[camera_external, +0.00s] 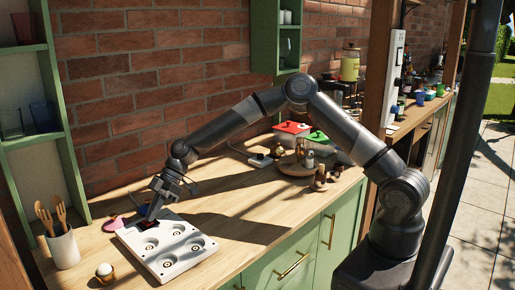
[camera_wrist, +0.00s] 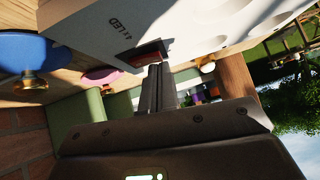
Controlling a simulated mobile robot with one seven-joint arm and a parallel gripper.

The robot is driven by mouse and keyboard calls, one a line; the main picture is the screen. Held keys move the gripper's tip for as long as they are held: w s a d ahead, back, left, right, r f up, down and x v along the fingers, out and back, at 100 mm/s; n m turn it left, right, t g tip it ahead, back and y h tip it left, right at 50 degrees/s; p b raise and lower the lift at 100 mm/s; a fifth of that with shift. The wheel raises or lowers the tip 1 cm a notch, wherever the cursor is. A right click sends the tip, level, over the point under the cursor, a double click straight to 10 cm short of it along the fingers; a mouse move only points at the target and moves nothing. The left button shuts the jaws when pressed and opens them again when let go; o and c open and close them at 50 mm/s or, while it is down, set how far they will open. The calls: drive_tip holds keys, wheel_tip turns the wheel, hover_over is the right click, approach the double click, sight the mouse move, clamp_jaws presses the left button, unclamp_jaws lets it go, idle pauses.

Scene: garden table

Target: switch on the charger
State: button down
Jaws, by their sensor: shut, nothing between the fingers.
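The charger (camera_external: 152,252) is a flat white panel with several round wells, lying on the wooden counter at the left. In the wrist view its white body (camera_wrist: 90,22) fills the top and bears an "LED" marking. A dark red switch (camera_wrist: 148,54) sits near that marking; it also shows dark at the charger's far end (camera_external: 148,224). My gripper (camera_external: 152,209) is shut and empty, pointing down at the switch end. In the wrist view the closed fingertips (camera_wrist: 155,68) are right by the switch. I cannot tell whether they touch it. The switch's on or off position is unclear.
A pot of wooden utensils (camera_external: 63,248) and an egg in a gold cup (camera_external: 105,272) stand left of the charger. A pink object (camera_external: 115,224) lies beside it. A round tray (camera_external: 298,168) with small items stands farther back.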

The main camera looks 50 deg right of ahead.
drive_tip(key=shift+s+f, duration=0.15)
drive_tip(key=shift+f, duration=0.2)
drive_tip(key=shift+w+r, duration=0.25)
drive_tip(key=shift+w, duration=0.6)
drive_tip(key=shift+r, duration=0.1)
